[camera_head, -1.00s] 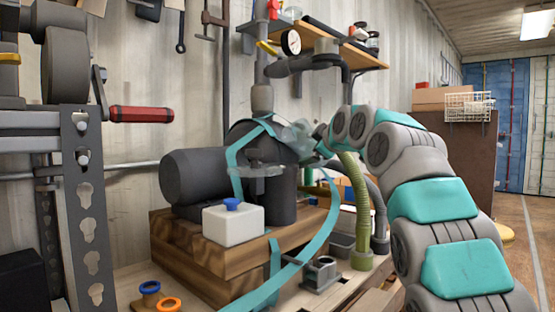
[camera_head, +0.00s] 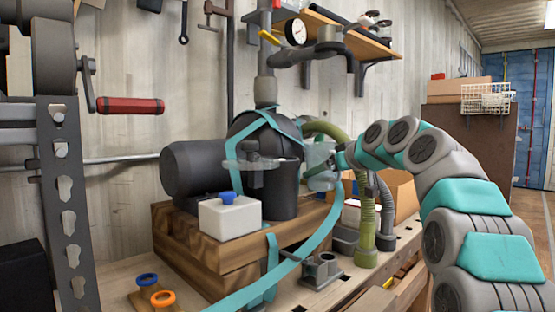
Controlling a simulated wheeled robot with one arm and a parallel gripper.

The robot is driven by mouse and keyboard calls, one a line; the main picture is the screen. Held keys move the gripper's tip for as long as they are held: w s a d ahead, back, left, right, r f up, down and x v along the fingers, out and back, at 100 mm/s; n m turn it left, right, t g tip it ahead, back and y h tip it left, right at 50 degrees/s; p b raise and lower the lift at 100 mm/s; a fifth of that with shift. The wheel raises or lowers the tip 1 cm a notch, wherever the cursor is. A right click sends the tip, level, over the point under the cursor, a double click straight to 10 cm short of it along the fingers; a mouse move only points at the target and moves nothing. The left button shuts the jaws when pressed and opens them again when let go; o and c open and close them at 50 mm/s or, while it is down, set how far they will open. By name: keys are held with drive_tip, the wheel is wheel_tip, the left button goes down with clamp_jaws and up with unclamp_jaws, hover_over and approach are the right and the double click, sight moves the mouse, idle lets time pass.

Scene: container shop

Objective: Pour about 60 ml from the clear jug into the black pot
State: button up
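The black pot (camera_head: 283,192) stands upright on the wooden block, in front of the dark pump body with teal straps. The clear jug (camera_head: 320,158) is just right of the pot's rim, raised and looking roughly upright. Its see-through walls make its outline and any liquid level hard to read. My gripper (camera_head: 337,160) comes in from the right and appears shut on the jug's right side; the fingers are small and partly hidden. The inside of the pot is not visible.
A white box with a blue cap (camera_head: 230,216) sits left of the pot. A green hose (camera_head: 366,225) and a cardboard box (camera_head: 400,190) are right of it. A grey bracket (camera_head: 320,271) is on the bench. A gauge (camera_head: 295,32) and pipes hang above.

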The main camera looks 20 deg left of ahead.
drive_tip(key=shift+w+f+m, duration=0.1)
drive_tip(key=shift+f+m, duration=0.1)
drive_tip(key=shift+m, duration=0.1)
drive_tip(key=shift+d, duration=0.15)
idle(1.3)
